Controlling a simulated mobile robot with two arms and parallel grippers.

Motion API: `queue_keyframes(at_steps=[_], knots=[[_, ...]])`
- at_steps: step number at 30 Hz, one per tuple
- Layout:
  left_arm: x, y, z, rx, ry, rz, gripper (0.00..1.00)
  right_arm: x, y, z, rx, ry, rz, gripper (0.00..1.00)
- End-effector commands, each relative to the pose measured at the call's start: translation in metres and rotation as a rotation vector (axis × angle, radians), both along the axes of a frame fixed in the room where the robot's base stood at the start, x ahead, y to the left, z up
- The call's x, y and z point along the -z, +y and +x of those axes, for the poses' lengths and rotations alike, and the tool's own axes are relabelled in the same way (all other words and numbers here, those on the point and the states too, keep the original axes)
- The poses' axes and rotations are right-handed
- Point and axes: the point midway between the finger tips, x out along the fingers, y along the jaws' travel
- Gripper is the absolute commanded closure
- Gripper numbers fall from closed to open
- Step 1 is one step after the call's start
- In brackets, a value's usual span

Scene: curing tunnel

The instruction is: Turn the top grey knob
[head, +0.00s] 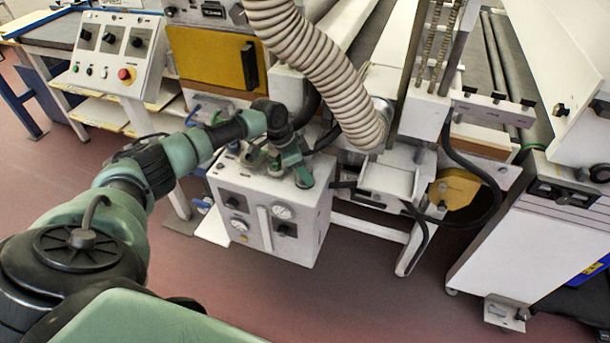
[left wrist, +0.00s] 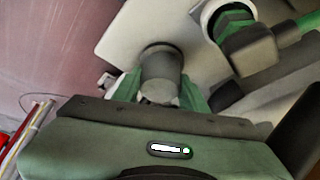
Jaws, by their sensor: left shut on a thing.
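The grey knob (left wrist: 160,75) is a round, dark grey cylinder standing up from a pale surface in the left wrist view. My left gripper (left wrist: 158,92) is shut on it, with one green finger on each side. In the head view my left arm reaches down to the top of a white box (head: 251,219) with gauges and dark knobs on its front. My left gripper (head: 300,174) is at the top of that box there, and it hides the knob. My right gripper is not in view.
A dark elbow fitting (left wrist: 249,48) with a green collar sits close beside the knob. A ribbed hose (head: 318,62) hangs behind the box. A control panel (head: 112,50) stands at the upper left. Open red floor (head: 340,290) lies in front.

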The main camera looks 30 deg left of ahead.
Motion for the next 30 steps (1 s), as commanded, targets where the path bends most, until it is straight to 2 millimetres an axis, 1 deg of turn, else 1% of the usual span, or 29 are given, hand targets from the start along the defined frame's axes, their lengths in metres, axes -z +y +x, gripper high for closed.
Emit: queue_keyframes(at_steps=[8,9,11,19,22,26,30], knots=[[-0.001,0.000,0.001,0.005,-0.003,-0.001,0.98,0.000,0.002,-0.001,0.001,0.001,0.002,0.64],[-0.001,0.000,0.001,0.004,-0.003,-0.002,0.52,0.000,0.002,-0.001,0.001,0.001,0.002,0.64],[-0.001,0.000,0.001,0.004,-0.003,-0.002,0.36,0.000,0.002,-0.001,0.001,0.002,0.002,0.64],[-0.001,0.000,0.000,0.004,-0.002,-0.001,0.36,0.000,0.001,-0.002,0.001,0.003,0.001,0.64],[-0.004,0.001,0.000,0.004,-0.002,-0.001,0.36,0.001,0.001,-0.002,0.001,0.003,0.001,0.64],[-0.018,0.006,-0.005,0.004,-0.003,0.001,0.36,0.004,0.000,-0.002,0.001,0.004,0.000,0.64],[-0.041,0.012,-0.012,0.005,-0.004,0.001,0.36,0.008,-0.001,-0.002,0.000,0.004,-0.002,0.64]])
